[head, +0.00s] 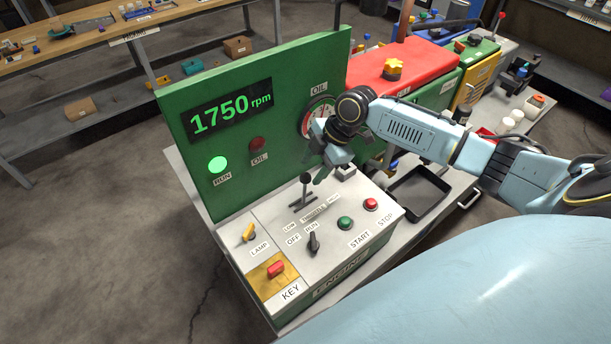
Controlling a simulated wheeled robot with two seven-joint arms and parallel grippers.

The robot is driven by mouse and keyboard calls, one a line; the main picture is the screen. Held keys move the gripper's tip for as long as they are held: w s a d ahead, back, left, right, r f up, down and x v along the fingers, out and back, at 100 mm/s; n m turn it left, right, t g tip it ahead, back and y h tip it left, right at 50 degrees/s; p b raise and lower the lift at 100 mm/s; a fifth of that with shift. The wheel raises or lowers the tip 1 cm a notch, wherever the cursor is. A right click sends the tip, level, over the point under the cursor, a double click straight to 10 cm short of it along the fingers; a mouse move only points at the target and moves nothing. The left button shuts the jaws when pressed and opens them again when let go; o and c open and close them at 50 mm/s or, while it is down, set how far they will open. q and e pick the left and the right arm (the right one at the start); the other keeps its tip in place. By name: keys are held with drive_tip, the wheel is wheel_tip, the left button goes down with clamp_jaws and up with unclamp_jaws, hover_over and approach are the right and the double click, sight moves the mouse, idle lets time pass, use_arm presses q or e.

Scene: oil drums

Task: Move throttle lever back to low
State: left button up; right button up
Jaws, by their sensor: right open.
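The throttle lever (305,179) has a dark round knob on a thin stem. It stands up from a slot in the light top of the engine control box (327,246), behind labels reading LOW, THROTTLE and HIGH. The stem appears near the middle of the slot. My right gripper (322,173) is open, just to the right of the knob and close to it. I cannot tell whether it touches the knob. My left gripper is not in view.
The green panel (284,168) behind reads 1750 rpm, with a lit green RUN lamp (217,164) and an oil gauge (319,117). A black tray (419,195) lies right.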

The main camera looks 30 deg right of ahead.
sight(308, 174)
drive_tip(key=x, duration=0.5)
clamp_jaws()
idle(0.3)
